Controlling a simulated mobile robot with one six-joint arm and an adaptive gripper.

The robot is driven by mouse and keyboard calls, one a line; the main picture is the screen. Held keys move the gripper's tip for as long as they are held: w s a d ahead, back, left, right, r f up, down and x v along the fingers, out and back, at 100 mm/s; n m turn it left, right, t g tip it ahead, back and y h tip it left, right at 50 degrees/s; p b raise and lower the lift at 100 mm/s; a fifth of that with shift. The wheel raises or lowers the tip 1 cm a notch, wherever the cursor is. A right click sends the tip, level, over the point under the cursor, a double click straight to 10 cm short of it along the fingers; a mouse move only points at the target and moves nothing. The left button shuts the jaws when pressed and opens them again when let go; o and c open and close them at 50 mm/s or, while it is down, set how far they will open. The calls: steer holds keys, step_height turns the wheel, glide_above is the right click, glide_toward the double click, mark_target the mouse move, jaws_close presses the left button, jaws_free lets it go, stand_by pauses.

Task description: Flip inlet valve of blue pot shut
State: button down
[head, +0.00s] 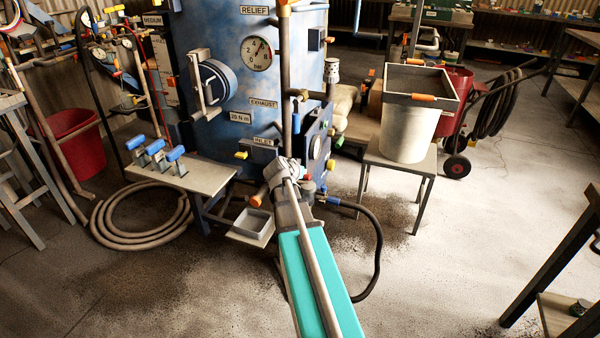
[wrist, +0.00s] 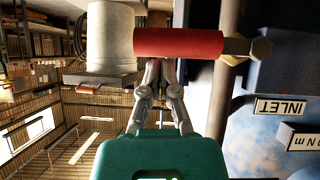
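The blue pot (head: 225,85) stands at the centre back in the head view, with a white INLET label (head: 263,141) low on its front. The label also shows upside down in the wrist view (wrist: 280,107). A red cylindrical handle (wrist: 180,42) with a brass hex end crosses the top of the wrist view; it appears to be the inlet valve's handle. An orange-red grip (head: 258,196) shows just left of my gripper in the head view. My gripper (wrist: 158,66) is shut, its fingertips close together at the handle's lower edge. I cannot tell whether they touch it.
A side shelf (head: 200,178) with blue-handled clamps is left of the pot. A small grey tray (head: 252,224) sits low in front. A white bucket (head: 408,130) stands on a small table at right. A dark hose (head: 378,250) curves beside my arm. Floor at front left is open.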

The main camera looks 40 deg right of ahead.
steer(key=shift+a+f, duration=0.25)
steer(key=shift+a, duration=0.15)
steer(key=shift+a, duration=0.1)
steer(key=s+a+r+p, duration=0.4)
steer(key=a+r+p, duration=0.3)
steer(key=r+p, duration=0.2)
steer(key=shift+s+r, duration=0.2)
steer(key=shift+r, duration=0.15)
stand_by(0.6)
steer(key=shift+a, duration=0.15)
stand_by(0.4)
